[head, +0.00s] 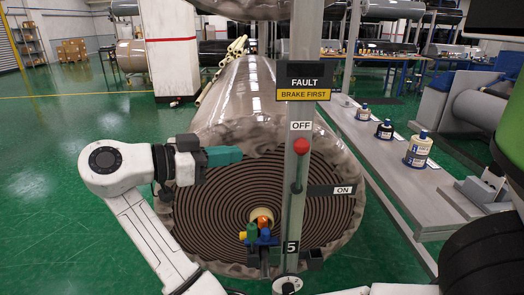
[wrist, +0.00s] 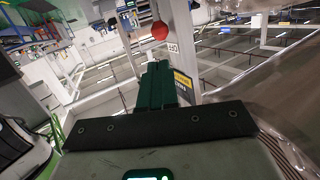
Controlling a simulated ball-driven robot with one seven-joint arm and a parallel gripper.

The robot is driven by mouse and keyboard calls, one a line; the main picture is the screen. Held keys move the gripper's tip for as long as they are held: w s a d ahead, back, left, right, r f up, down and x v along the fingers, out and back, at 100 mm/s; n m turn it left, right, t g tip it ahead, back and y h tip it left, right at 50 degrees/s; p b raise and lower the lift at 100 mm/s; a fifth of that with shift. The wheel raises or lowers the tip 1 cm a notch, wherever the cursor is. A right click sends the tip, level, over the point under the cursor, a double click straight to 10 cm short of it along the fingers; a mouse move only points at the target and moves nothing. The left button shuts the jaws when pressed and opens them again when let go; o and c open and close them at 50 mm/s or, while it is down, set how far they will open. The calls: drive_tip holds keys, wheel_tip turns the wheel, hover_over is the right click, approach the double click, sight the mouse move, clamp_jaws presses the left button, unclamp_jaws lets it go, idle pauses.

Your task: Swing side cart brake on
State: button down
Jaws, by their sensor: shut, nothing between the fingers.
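The brake lever (head: 299,170) is a dark rod with a red ball knob (head: 301,146) on a grey post. It stands nearly upright, with the knob just under the OFF plate (head: 301,126). The ON plate (head: 331,190) sticks out lower, to the right of the post. My gripper (head: 240,155) has green fingers, shut and empty, pointing right, left of the knob and apart from it in the picture. In the wrist view the shut fingers (wrist: 158,68) point towards the red knob (wrist: 160,30), with a gap between.
A large wrapped roll (head: 250,90) lies behind the post, close to my gripper. A FAULT / BRAKE FIRST sign (head: 303,81) hangs above the lever. A grey bench (head: 385,165) with several bottles stands right. Green floor (head: 60,180) is open at left.

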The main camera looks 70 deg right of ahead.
sight(295, 147)
drive_tip(key=p+x, duration=0.3)
drive_tip(key=x, duration=1)
drive_tip(key=shift+s+d, duration=0.2)
drive_tip(key=shift+d, duration=0.1)
drive_tip(key=shift+s+d, duration=0.1)
drive_tip(key=shift+d, duration=0.05)
